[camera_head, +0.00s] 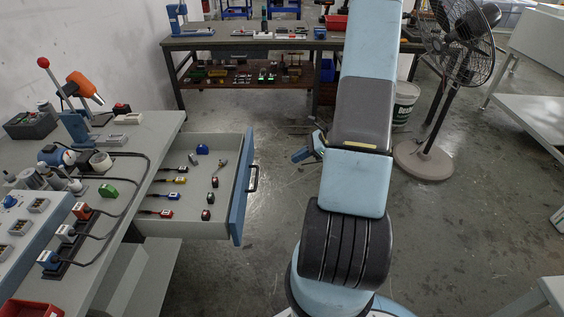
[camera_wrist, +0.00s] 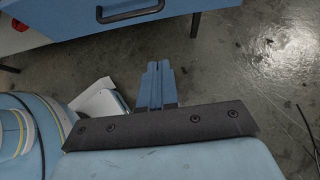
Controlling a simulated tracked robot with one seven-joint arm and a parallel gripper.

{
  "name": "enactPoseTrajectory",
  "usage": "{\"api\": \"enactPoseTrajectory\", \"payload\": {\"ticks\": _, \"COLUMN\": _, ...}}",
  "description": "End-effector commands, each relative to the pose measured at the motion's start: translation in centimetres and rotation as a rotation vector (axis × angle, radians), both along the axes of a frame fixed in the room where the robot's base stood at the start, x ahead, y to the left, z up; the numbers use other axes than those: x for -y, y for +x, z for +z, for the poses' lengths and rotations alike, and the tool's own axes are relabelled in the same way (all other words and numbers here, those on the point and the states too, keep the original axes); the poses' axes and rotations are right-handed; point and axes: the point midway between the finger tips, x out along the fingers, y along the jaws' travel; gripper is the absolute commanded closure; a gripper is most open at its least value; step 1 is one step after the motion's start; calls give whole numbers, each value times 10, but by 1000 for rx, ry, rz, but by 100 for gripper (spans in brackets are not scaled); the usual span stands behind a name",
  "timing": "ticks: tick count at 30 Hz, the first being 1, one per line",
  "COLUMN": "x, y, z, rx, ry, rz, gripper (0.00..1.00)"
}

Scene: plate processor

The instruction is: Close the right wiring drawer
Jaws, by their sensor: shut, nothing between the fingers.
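The wiring drawer (camera_head: 240,190) is pulled out from the left workbench, with its blue front and black handle (camera_head: 253,178) facing right. Several small coloured parts lie inside it on its grey floor. In the wrist view the blue drawer front (camera_wrist: 70,28) crosses the top left, with its black handle (camera_wrist: 130,11) at the top edge. My gripper (camera_wrist: 156,66) is shut and empty, below the handle in the picture and apart from it. In the head view my gripper (camera_head: 298,156) shows beside my arm, to the right of the drawer front, with a clear gap between them.
The left workbench (camera_head: 150,150) carries tools, cables and a red tray (camera_head: 30,308). A second workbench (camera_head: 255,42) stands at the back. A black fan (camera_head: 462,40) and a white bucket (camera_head: 404,103) stand right of my arm. Floor between drawer and arm is clear.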

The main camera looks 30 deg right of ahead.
Motion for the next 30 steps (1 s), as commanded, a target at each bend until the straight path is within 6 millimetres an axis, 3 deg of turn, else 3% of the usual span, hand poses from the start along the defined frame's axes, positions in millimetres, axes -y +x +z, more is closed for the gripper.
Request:
{"api": "enactPoseTrajectory", "payload": {"ticks": 17, "x": -65, "y": 35, "z": -61, "rx": -3, "ry": 2, "rz": 5, "gripper": 100}}
{"api": "enactPoseTrajectory", "payload": {"ticks": 24, "x": -90, "y": 50, "z": -53, "rx": 0, "ry": -1, "rz": 6, "gripper": 100}}
{"api": "enactPoseTrajectory", "payload": {"ticks": 30, "x": -97, "y": 54, "z": -52, "rx": 0, "ry": -1, "rz": 3, "gripper": 100}}
